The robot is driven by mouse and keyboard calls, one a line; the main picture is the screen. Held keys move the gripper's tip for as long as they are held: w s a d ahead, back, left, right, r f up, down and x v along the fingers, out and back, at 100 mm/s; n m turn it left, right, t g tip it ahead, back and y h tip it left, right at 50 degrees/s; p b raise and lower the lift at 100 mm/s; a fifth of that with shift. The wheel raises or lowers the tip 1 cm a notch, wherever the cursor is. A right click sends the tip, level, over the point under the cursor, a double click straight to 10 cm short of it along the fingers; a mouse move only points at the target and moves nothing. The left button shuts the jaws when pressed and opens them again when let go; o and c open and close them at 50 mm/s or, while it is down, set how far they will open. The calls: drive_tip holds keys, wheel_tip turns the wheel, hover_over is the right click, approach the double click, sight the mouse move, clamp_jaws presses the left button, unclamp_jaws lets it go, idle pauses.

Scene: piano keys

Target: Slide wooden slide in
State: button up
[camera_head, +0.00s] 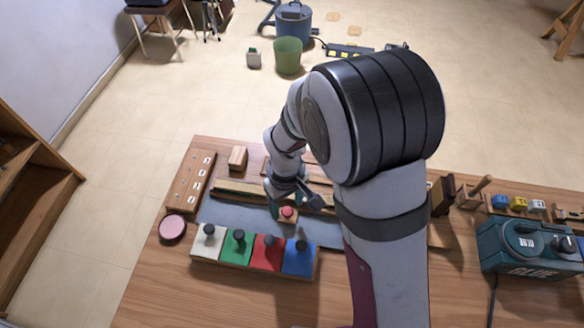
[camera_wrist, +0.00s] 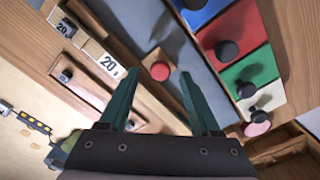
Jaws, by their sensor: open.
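A small wooden slide with a round red knob (camera_head: 287,212) sits at the grey strip on the table, below my gripper in the head view. In the wrist view the red knob (camera_wrist: 160,71) appears between my two green fingertips. My gripper (camera_head: 292,205) is open and empty, pointing down over the slide; it also shows in the wrist view (camera_wrist: 159,76). I cannot tell whether the fingers touch the knob. Part of the slide and its track is hidden by my fingers and arm.
A board of white, green, red and blue panels (camera_head: 237,247) with dark knobs lies in front. A pink disc (camera_head: 172,227) is at the left. A wooden block (camera_head: 238,158) stands behind. A teal glue machine (camera_head: 527,246) is at the right.

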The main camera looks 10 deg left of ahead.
drive_tip(key=shift+f, duration=0.75)
clamp_jaws()
idle(0.9)
